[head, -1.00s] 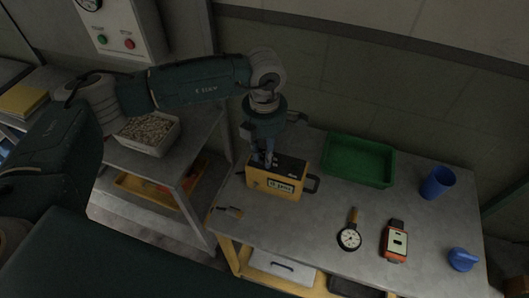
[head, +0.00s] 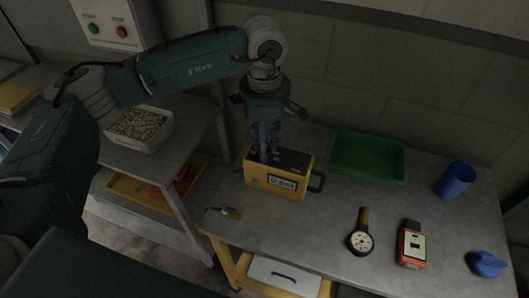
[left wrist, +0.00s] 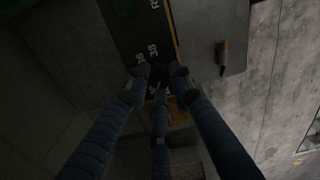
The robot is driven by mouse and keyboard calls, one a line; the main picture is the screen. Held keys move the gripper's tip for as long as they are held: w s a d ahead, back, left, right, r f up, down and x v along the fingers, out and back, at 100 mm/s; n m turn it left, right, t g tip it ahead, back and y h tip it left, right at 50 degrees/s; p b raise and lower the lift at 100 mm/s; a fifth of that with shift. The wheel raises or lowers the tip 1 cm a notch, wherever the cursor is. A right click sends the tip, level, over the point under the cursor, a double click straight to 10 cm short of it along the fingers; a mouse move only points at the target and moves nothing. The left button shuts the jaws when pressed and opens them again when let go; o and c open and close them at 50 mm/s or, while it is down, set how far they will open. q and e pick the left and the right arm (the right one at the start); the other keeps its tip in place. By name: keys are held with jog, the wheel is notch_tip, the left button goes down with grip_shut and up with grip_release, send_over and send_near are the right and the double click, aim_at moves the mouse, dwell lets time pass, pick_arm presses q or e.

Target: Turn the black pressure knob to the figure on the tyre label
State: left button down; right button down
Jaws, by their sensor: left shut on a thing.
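A yellow box with a black top (head: 277,186) stands on the metal table, with a small display on its front. My left gripper (head: 266,155) points straight down onto the box's top. In the left wrist view its fingers (left wrist: 164,84) close around the black knob (left wrist: 178,71), which they mostly hide. White figures, among them 36 and 38, show on the black panel (left wrist: 140,35) beside the knob. The knob's pointer is too dark to read. I cannot make out a tyre label. My right gripper is not in view.
To the right on the table (head: 310,235) are a green tray (head: 368,181), a blue cup (head: 455,180), a round gauge (head: 361,242), an orange device (head: 411,245) and a blue object (head: 486,264). A brush (head: 232,212) lies in front of the box.

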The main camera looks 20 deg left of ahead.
pick_arm(q)
jog(key=shift+r+m+b, duration=0.1)
jog(key=shift+m+b, duration=0.35)
jog(key=shift+m, duration=0.05)
jog(key=c, duration=1.5)
grip_release()
jog(key=shift+r, duration=0.1)
notch_tip(320, 180, up, 12)
jog(key=shift+f, duration=0.1)
